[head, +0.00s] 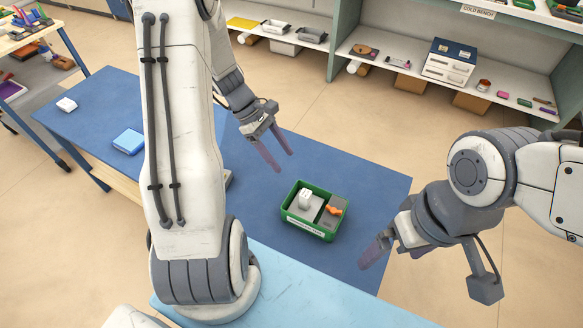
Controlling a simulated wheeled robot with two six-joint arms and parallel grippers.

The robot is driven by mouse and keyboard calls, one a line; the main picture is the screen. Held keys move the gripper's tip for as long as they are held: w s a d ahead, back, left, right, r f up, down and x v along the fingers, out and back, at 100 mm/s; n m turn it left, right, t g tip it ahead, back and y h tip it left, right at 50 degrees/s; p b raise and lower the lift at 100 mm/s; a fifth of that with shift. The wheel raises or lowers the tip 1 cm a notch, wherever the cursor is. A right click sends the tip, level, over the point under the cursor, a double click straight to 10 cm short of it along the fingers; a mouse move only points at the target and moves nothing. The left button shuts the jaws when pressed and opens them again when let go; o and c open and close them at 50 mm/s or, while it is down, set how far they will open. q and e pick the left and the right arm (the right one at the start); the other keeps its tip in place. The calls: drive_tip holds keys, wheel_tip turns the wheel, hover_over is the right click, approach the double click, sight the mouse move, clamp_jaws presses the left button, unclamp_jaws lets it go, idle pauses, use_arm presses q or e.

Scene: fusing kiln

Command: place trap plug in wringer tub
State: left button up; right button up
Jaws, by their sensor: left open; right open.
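A green tub (304,227) with a small label on its front wall stands on the blue table. It has grey compartments inside. A white blocky piece (305,199) sits in its left part and a small orange piece (333,210) in its right part. I cannot tell which of these, if either, is the trap plug. My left gripper (281,160) is open and empty, above the table behind and left of the tub. My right gripper (373,251) is open and empty, to the right of and nearer than the tub, apart from it.
The blue table (373,187) is clear around the tub. A blue box (129,141) and a small white object (67,104) lie on its left part. A light blue surface (305,290) is in front. Shelves with a blue-and-white drawer unit (449,63) stand behind.

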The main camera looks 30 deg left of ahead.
use_arm(q)
drive_tip(key=s+d+r+m+g+y, duration=0.1)
drive_tip(key=s+d+r+m+y, duration=0.1)
drive_tip(key=s+d+r+m, duration=0.35)
drive_tip(key=s+d+r+m+g+y, duration=0.1)
drive_tip(key=s+d+r+m+y, duration=0.15)
drive_tip(key=d+m, duration=0.6)
drive_tip(key=s+d+r+m+t, duration=0.1)
drive_tip(key=s+d+r+m, duration=0.1)
drive_tip(key=s+m, duration=0.3)
drive_tip(key=s+d+r+m+t+y, duration=0.1)
drive_tip(key=s+d+r+m, duration=0.1)
drive_tip(key=s+d+m, duration=0.2)
drive_tip(key=shift+s+d+m, duration=0.2)
drive_tip(key=shift+s+m, duration=0.75)
drive_tip(key=shift+m, duration=0.05)
drive_tip(key=shift+r, duration=0.1)
drive_tip(key=shift+r+p, duration=0.3)
